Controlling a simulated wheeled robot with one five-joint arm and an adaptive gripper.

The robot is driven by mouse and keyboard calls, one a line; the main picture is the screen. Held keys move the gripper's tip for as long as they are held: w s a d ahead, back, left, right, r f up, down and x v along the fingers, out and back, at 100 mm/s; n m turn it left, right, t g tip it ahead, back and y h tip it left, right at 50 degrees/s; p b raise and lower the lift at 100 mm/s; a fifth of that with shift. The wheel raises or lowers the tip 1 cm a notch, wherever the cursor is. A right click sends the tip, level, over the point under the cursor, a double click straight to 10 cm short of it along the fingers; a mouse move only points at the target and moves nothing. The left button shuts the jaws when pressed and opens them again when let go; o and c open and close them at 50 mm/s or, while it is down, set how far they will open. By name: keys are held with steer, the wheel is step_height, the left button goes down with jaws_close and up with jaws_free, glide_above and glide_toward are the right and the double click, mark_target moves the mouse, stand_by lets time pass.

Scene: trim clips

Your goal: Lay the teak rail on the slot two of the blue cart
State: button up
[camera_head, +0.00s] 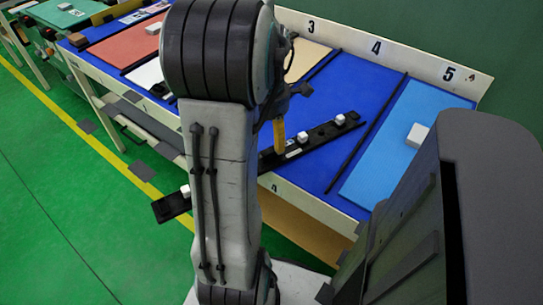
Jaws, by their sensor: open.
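The blue cart (338,82) has numbers 3, 4 and 5 along its back board; my arm hides part of its left side, and I cannot read a number 2. A long dark rail (325,133) with small white blocks lies slanted over the slot 4 area. It passes behind my arm, and its left end sticks out past the cart's front edge. I cannot tell whether this is the teak rail; no rail looks clearly teak-coloured. My gripper (280,136) is open, mostly hidden by my arm, with a yellow finger showing at the dark rail. Contact is unclear.
A light blue panel (385,150) with a white block (417,135) lies in the slot 5 area. A tan panel (305,60) lies near 3, and a salmon panel (118,46) farther left. A teal-topped table (60,12) stands beyond. Green floor is open at left.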

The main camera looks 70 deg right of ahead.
mark_target(270, 148)
steer(key=shift+s+f+b, duration=0.15)
steer(key=shift+f+b, duration=0.4)
steer(key=shift+f, duration=1.8)
jaws_close()
